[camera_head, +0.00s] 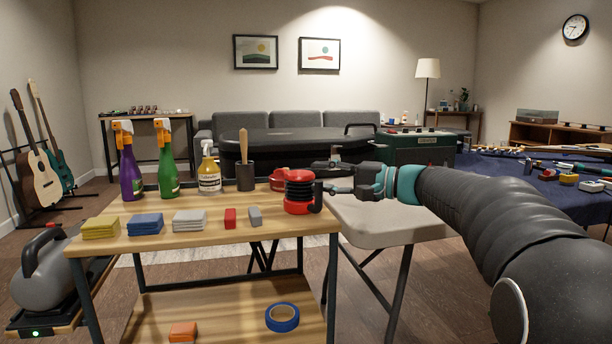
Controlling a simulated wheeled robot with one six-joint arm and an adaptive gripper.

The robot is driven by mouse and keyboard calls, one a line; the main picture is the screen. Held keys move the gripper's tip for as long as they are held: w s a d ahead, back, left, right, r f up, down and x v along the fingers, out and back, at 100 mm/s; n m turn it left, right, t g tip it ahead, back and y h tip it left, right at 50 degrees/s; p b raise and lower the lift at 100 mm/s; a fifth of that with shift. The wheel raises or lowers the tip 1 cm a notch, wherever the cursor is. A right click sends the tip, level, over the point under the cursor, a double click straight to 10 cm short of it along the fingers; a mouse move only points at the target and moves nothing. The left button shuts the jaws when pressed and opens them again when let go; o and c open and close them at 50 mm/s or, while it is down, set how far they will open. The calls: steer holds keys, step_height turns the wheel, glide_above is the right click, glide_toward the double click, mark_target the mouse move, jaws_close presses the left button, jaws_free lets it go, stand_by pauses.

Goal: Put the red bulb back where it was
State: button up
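A red rounded thing with dark ribbed bands around its middle (299,177), the likely red bulb, stands upright at the right end of the wooden cart top (200,238). A second, smaller red rounded thing (278,181) shows just behind it to the left. My gripper (322,186) reaches in from the right. Its dark finger parts are right beside the banded red thing and overlap its right side in the picture. I cannot tell whether they touch or grip it. The far finger is partly hidden.
The cart top holds a purple spray bottle (130,173), a green one (167,170), a yellow-labelled bottle (209,176), a dark cup with a wooden handle (245,177) and several sanding blocks (189,220). A grey folding table (385,229) stands right of the cart.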

steer(key=v, duration=0.7)
steer(key=s+a+f+n+g+h, duration=0.1)
steer(key=s+a+f+g+h, duration=0.15)
steer(key=s+f+h, duration=0.8)
steer(key=s+d+f+n+h, duration=0.1)
steer(key=s+d+f+h, duration=0.1)
steer(key=s+f, duration=0.3)
steer(key=s+d+f+n+t+h, duration=0.1)
steer(key=s+d+f, duration=0.3)
steer(key=s, duration=0.6)
steer(key=s+d+f+n+h, duration=0.1)
steer(key=s+d+f+h, duration=0.2)
steer(key=s+f, duration=0.3)
steer(key=shift+s+d, duration=0.55)
steer(key=shift+s, duration=0.2)
